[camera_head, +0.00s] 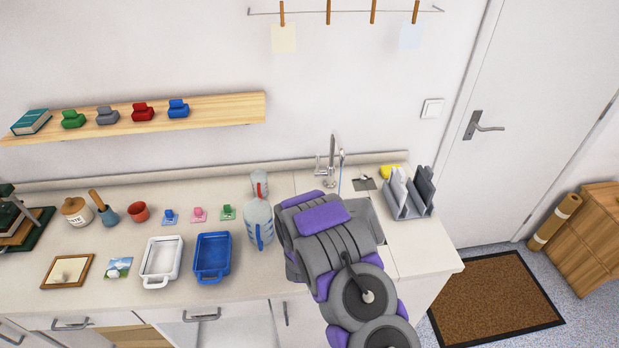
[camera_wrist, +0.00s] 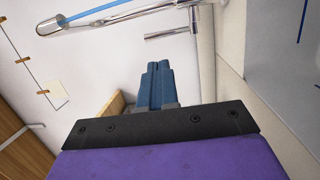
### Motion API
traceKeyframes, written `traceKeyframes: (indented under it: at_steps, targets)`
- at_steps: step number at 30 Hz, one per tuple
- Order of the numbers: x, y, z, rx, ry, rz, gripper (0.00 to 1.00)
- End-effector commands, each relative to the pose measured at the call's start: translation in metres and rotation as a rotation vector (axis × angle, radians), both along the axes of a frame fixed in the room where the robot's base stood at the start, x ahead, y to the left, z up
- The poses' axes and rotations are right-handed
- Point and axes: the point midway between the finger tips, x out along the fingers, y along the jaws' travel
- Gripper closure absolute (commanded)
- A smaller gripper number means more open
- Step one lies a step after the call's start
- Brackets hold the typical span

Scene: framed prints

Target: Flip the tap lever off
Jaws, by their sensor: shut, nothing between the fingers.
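The chrome tap (camera_head: 332,166) stands at the back of the counter behind the sink (camera_head: 378,232), with a thin blue water stream (camera_head: 341,172) at its right. Its small lever (camera_head: 320,171) sticks out at the left of the tap. In the wrist view the tilted picture shows the spout (camera_wrist: 100,17) at top left with the blue stream beside it, and the lever (camera_wrist: 172,35) as a short chrome bar. My gripper (camera_wrist: 158,66) is shut and empty, its blue fingertips a little below the lever in the picture, with a visible gap. In the head view my arm hides the gripper and part of the sink.
A clear blue-marked jug (camera_head: 259,222) and a bottle (camera_head: 260,184) stand left of the sink. A dish rack (camera_head: 408,208) and yellow sponge (camera_head: 388,171) are to the right. White (camera_head: 162,262) and blue (camera_head: 212,258) trays lie on the left counter.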

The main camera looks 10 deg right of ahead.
Motion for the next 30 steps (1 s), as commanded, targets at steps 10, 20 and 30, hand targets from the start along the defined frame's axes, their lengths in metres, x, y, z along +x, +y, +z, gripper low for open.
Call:
traceKeyframes:
  at_steps: [10,20,30]
  targets:
    - [0.026,-0.004,0.005,-0.04,-0.022,-0.006,1.0]
    - [0.08,-0.02,0.009,-0.032,-0.02,-0.007,1.0]
    - [0.122,-0.025,0.013,-0.035,-0.015,-0.005,1.0]
